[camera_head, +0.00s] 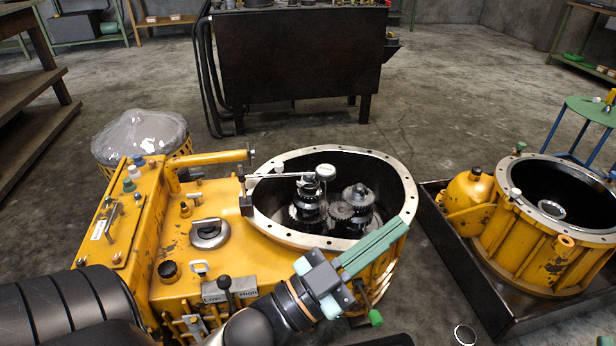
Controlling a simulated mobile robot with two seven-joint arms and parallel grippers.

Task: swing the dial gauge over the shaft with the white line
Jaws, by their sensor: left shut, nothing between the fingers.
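The dial gauge (325,172) is a small round silver head on a thin horizontal arm (285,176). The arm runs right from a dark post (243,190) on the left rim of the yellow transmission housing (225,240). The gauge head shows above the left shaft (308,203). A second shaft (358,200) stands to its right. Both are dark, upright geared shafts inside the round opening. I cannot make out a white line on either. My left gripper (398,228), with green fingers, is shut and empty, in front of the opening's right front rim.
A yellow bell-shaped casing (540,230) sits in a black tray (462,262) at right. A dark workbench (300,60) is behind. Open concrete floor lies between them.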

